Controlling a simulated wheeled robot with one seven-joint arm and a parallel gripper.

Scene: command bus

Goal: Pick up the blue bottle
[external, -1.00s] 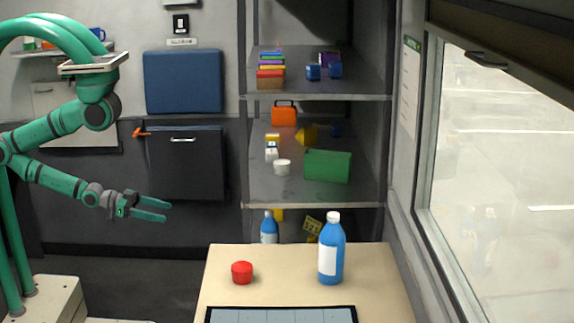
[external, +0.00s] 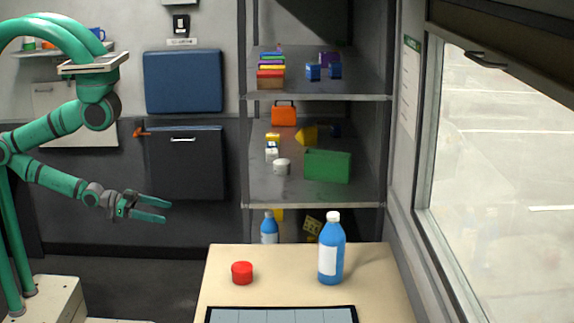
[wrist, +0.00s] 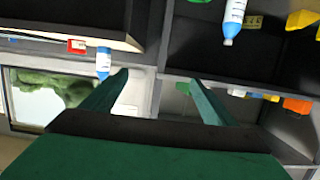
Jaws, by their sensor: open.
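A blue bottle (external: 331,250) with a white cap and white label stands upright at the right of the tan table. A second blue bottle (external: 269,228) stands behind the table in the bottom of the shelf unit, partly hidden. My gripper (external: 167,210) is open and empty, in the air left of the table and well apart from both bottles. In the wrist view its fingers (wrist: 159,77) are spread, with nothing between them. That view appears upside down and shows one blue bottle (wrist: 103,62) left of the fingers and another (wrist: 233,20) at upper right. I cannot tell for certain which is which.
A red round object (external: 242,273) sits on the left of the table (external: 285,258). A dark-framed panel (external: 280,316) lies at its near edge. The shelf unit (external: 315,98) holds a green box (external: 328,166) and other items. A window (external: 500,150) is at right.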

